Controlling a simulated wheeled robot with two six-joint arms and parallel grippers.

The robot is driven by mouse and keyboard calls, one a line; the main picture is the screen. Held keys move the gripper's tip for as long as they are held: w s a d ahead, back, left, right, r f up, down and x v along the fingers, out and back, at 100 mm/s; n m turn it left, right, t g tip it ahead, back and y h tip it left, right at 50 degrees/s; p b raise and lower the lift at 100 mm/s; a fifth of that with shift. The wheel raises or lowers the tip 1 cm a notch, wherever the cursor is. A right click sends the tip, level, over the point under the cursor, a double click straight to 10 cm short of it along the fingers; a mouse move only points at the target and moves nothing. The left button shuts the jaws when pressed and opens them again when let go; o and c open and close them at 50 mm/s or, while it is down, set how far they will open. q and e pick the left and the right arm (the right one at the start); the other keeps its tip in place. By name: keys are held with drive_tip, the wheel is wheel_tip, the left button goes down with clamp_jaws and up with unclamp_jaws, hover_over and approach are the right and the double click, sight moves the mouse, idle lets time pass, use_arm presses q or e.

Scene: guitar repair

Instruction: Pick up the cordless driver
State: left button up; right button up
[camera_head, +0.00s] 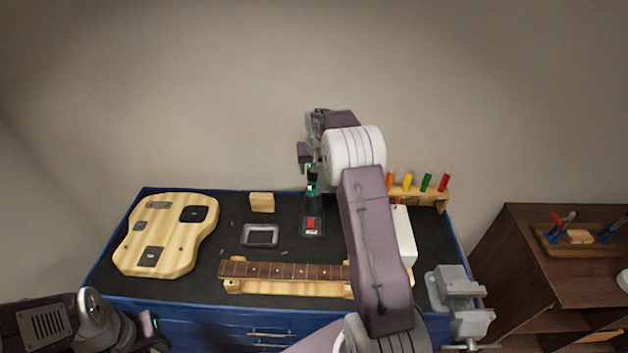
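The cordless driver (313,187) is teal and black. It is near the back middle of the bench, and a dark base with a red patch (311,226) shows just below it; I cannot tell if this is part of the driver. My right arm reaches over the bench, and its gripper (304,156) is at the driver's upper end, overlapping it in the view. The fingers are small and partly hidden, so I cannot tell if they are closed on it. My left gripper (152,328) is low at the left, in front of the bench, away from the driver.
On the blue bench's dark mat lie a wooden guitar body (183,259), a grey tray (260,235), a wooden block (262,202) and a guitar neck (285,271). A screwdriver rack (428,197), white box (404,235) and grey vise (455,287) are at the right.

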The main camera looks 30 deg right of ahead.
sight(312, 175)
drive_tip(key=shift+w+a+f, duration=0.25)
drive_tip(key=shift+w+f, duration=0.35)
drive_tip(key=shift+w, duration=0.1)
drive_tip(key=p+x, duration=0.1)
drive_tip(key=x, duration=0.1)
drive_tip(key=p+x, duration=0.1)
drive_tip(key=x, duration=0.1)
drive_tip(key=shift+s+d+f+p, duration=0.15)
drive_tip(key=shift+s+d+p, duration=0.1)
drive_tip(key=shift+d+p, duration=0.1)
drive_tip(key=shift+w+f, duration=0.25)
drive_tip(key=shift+f, duration=0.05)
drive_tip(key=shift+a, duration=0.15)
drive_tip(key=shift+c, duration=0.3)
drive_tip(key=c, duration=0.5)
use_arm(q)
drive_tip(key=r, duration=0.2)
drive_tip(key=shift+w+a+r, duration=0.1)
drive_tip(key=shift+w+r, duration=0.2)
drive_tip(key=shift+r, duration=0.1)
use_arm(e)
clamp_jaws()
